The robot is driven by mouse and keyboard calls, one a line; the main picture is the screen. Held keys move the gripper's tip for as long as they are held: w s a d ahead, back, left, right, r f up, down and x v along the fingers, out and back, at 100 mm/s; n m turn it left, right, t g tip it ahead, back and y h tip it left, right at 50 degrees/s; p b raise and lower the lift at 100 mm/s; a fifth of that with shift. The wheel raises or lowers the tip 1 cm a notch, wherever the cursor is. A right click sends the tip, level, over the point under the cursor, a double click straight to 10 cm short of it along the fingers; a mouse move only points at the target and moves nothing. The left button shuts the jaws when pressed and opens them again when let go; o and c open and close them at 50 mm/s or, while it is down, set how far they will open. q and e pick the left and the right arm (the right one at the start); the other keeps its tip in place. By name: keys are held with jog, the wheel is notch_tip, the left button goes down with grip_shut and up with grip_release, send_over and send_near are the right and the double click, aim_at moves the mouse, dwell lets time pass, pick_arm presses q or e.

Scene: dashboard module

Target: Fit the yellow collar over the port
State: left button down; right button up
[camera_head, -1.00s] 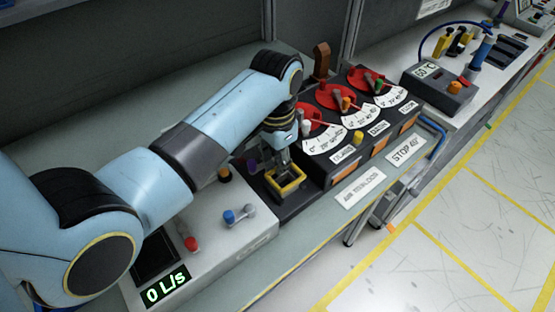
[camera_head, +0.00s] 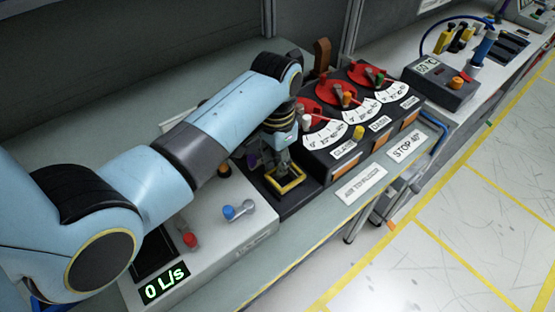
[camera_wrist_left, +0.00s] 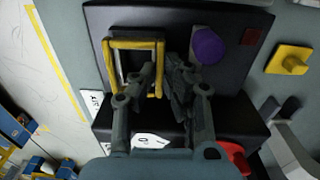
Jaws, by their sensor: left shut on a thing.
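The yellow collar (camera_head: 285,184) is a rectangular frame at the black panel, left of the dial block. It also shows in the wrist view (camera_wrist_left: 135,44), lined up with the panel. My left gripper (camera_head: 283,167) points down at the collar. In the wrist view my left gripper (camera_wrist_left: 160,72) is shut on the collar's right bar. A pale upright part shows inside the frame; I cannot tell if it is the port, or whether the collar sits around it or above it. My right gripper is out of view.
A purple knob (camera_wrist_left: 207,46) stands close to the fingers. The dial block (camera_head: 350,130) with red dials is to the right. A grey box (camera_head: 205,235) with a blue knob (camera_head: 229,212) and a red knob (camera_head: 190,240) is to the left.

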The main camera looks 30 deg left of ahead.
pick_arm(q)
jog(key=c, duration=1.4)
grip_release()
jog(key=shift+o, duration=0.2)
jog(key=shift+a+r, duration=0.1)
jog(key=shift+r, duration=0.2)
notch_tip(320, 180, up, 11)
jog(key=shift+r, duration=0.2)
jog(key=shift+f, duration=0.1)
